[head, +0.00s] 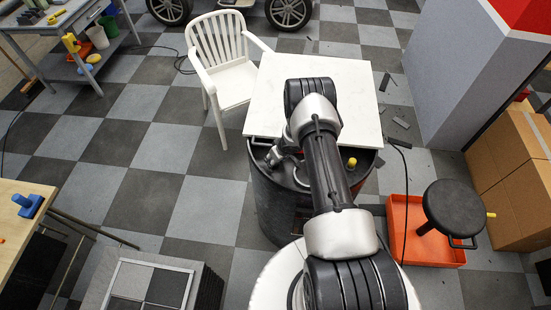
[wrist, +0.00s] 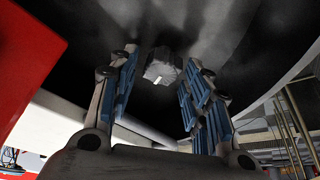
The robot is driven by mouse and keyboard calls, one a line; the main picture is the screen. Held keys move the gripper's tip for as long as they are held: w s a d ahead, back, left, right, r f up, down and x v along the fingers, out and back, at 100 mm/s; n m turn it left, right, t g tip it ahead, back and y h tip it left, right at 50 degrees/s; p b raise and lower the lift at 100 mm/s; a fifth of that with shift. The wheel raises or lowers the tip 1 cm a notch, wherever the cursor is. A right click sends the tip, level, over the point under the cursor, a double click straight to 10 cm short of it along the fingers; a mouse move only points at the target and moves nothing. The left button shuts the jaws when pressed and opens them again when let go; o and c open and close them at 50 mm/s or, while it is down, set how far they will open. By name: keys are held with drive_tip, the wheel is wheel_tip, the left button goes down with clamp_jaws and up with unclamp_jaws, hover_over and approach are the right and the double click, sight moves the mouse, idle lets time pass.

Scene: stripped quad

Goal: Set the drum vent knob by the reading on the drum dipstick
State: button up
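The black drum (head: 270,205) stands in the middle of the head view, partly under a white board and my arm. A small yellow piece (head: 351,162) stands on its right side; I cannot tell if it is the dipstick, and no reading is legible. In the wrist view, a grey faceted knob (wrist: 160,74) with a white mark sits on a dark surface. My gripper (wrist: 161,57) has its blue-padded fingers apart, one on either side of the knob, with a gap at the left. In the head view my arm mostly hides the gripper and the knob.
The white board (head: 350,85) lies across the back of the drum. A white chair (head: 225,60) stands behind left. An orange tray (head: 400,215), a black stool (head: 455,208) and cardboard boxes (head: 510,170) are at the right. Checkered floor is open at the left.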

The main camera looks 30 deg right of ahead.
drive_tip(key=shift+o, duration=0.2)
drive_tip(key=shift+s, duration=0.1)
drive_tip(key=v, duration=1.2)
wheel_tip(320, 180, up, 12)
drive_tip(key=w+d+h+b, duration=0.1)
drive_tip(key=w+h+b, duration=0.2)
drive_tip(key=b, duration=0.1)
drive_tip(key=s+a+r+m+h+b, duration=0.1)
drive_tip(key=s+a+r+b, duration=0.1)
drive_tip(key=s+r+b, duration=0.3)
drive_tip(key=s+a+r+m, duration=0.1)
drive_tip(key=s+r, duration=0.1)
drive_tip(key=r, duration=0.5)
drive_tip(key=s+a+r+b, duration=0.3)
drive_tip(key=s+a, duration=0.2)
drive_tip(key=s, duration=0.4)
drive_tip(key=shift+s+a+r+b, duration=0.25)
drive_tip(key=shift+s+r+b, duration=0.05)
drive_tip(key=shift+r+b, duration=0.1)
drive_tip(key=s+a+f+y+b, duration=0.1)
drive_tip(key=s+a, duration=0.2)
drive_tip(key=s, duration=0.2)
drive_tip(key=s+a+y+b, duration=0.1)
drive_tip(key=s+a+b, duration=0.1)
drive_tip(key=s, duration=0.3)
drive_tip(key=s+a+f+y+b, duration=0.1)
drive_tip(key=s+a, duration=0.4)
drive_tip(key=shift+s+f, duration=0.3)
drive_tip(key=shift+s, duration=0.1)
drive_tip(key=shift+c, duration=0.4)
